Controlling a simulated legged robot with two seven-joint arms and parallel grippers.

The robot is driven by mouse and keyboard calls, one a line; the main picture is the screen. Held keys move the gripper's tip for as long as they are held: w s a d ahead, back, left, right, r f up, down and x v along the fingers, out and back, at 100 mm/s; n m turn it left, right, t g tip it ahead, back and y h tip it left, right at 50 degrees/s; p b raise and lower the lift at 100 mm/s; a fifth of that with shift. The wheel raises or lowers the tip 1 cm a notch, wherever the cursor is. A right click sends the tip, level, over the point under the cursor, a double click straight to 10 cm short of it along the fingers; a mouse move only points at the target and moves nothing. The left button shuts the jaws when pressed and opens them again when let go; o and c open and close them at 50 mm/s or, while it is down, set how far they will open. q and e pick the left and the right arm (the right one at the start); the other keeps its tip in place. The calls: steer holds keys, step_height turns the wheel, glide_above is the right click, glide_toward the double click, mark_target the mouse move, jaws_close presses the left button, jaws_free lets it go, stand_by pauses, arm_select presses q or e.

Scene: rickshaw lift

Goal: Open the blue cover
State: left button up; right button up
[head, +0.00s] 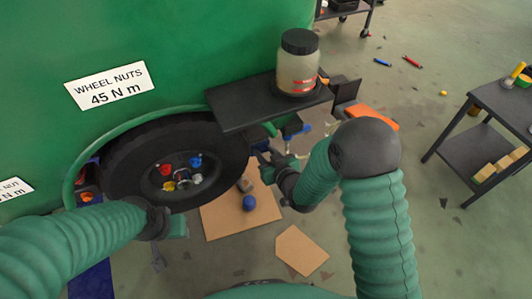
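A small blue part (296,130) shows under the black shelf, beside the green vehicle body; I cannot tell for sure that it is the blue cover. Other blue things are a blue cap (196,161) on the wheel hub and a round blue piece (249,203) on cardboard. My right gripper (264,161) is just right of the tyre and below the shelf, left of and lower than the blue part. Its dark fingers look apart, with nothing seen between them. My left gripper (165,247) hangs below the tyre; its fingers are mostly hidden.
The black tyre (125,163) has red, blue and yellow hub pieces. A lidded jar (298,64) stands on the black shelf (235,105). Cardboard sheets (301,250) lie on the floor. A dark table (505,108) stands at right. Open floor lies between it and my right arm.

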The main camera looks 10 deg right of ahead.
jaws_close()
